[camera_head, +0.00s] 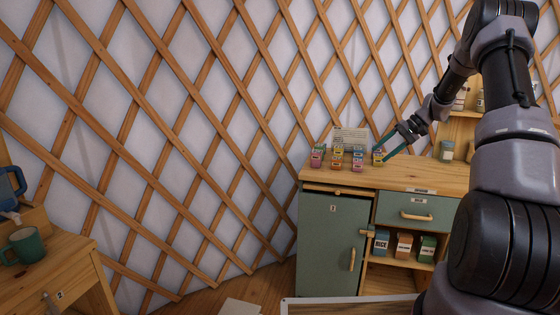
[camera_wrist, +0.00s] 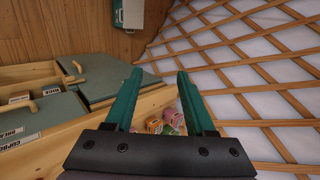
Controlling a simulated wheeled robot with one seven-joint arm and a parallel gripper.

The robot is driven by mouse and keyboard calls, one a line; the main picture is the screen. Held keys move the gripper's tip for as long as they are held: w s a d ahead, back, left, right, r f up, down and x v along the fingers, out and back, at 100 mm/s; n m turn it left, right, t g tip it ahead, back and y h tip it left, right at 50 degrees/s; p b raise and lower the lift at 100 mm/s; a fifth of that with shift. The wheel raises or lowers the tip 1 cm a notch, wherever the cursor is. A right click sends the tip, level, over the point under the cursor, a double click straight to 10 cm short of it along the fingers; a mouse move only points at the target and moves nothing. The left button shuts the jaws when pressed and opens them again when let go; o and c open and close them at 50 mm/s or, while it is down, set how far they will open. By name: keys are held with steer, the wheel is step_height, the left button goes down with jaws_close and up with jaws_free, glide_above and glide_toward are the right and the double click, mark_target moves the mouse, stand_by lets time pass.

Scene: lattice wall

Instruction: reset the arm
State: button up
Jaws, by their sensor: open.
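My gripper (camera_head: 386,152) is open, with its two teal fingers apart, over the back of the wooden counter at the right in the head view. In the wrist view my gripper (camera_wrist: 160,85) shows nothing held between its fingers. Several small coloured boxes (camera_head: 338,158) stand in a group on the counter close to the fingers. In the wrist view some of these boxes (camera_wrist: 172,116) show behind the gripper's base, partly hidden by it.
A green cabinet (camera_head: 333,240) with a drawer (camera_head: 417,212) and an open shelf of labelled boxes (camera_head: 404,245) stands under the counter (camera_head: 440,178). A lattice wall (camera_head: 180,110) rises behind. A small table (camera_head: 45,275) with a green mug (camera_head: 27,245) is at left.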

steer(key=s+a+r+t+h, duration=0.1)
steer(key=s+a+r+h, duration=0.15)
steer(key=s+r, duration=0.35)
steer(key=s+a+r+h, duration=0.1)
steer(key=s+a+r, duration=0.3)
steer(key=s+r, duration=0.25)
steer(key=s+a+r+t+h, duration=0.1)
steer(key=s+a+r, duration=0.35)
steer(key=r, duration=0.25)
steer(key=s+a+r+m+t+h, duration=0.1)
steer(key=s+t, duration=0.3)
steer(key=s, duration=1.7)
steer(key=shift+a+r+h, duration=0.2)
steer(key=shift+r+h, duration=0.45)
steer(key=shift+r, duration=0.1)
